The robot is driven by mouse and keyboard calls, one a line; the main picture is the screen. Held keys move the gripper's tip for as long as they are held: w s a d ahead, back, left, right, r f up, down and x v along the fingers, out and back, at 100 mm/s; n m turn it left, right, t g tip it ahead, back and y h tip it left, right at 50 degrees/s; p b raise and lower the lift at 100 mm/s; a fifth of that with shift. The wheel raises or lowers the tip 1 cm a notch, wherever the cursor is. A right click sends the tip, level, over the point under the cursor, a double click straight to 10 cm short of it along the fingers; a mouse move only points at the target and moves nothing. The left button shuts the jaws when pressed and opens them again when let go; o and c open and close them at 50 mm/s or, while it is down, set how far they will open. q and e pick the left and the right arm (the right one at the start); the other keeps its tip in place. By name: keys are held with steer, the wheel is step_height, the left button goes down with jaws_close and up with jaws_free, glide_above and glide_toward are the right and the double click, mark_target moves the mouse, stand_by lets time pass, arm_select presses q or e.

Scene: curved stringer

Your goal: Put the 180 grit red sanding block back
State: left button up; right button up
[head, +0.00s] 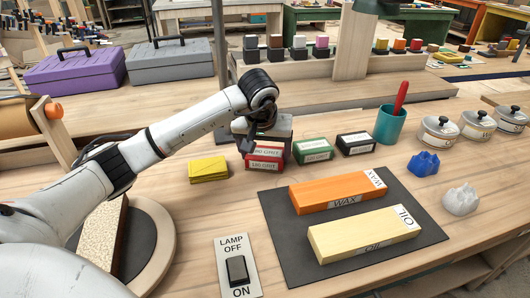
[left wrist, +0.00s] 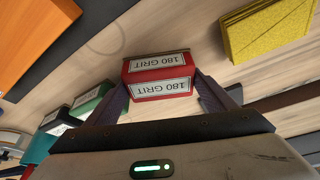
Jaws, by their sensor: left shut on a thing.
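The red sanding block (head: 264,164) has white labels and is at the left end of a row with a green block (head: 313,150) and a black block (head: 355,143). My left gripper (head: 267,150) is shut on the red block from above, one finger on each side. In the left wrist view the block (left wrist: 158,77) shows two "180 GRIT" labels between the fingers. Whether it touches the bench or hangs just above it, I cannot tell. My right gripper is not in view.
Yellow folded sheets (head: 208,169) lie left of the red block. A dark mat (head: 284,240) with an orange WAX block (head: 338,190) and a cream OIL block (head: 364,233) lies in front. A teal cup (head: 391,126) and several lidded jars stand right. A lamp switch (head: 237,268) is near the front.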

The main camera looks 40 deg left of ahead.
arm_select(q)
steer(key=o, duration=1)
steer(key=shift+s+r, duration=0.1)
steer(key=shift+r, duration=0.45)
steer(key=p+v, duration=0.1)
steer(key=v, duration=1)
steer(key=shift+s+d, duration=0.1)
steer(key=shift+s, duration=0.05)
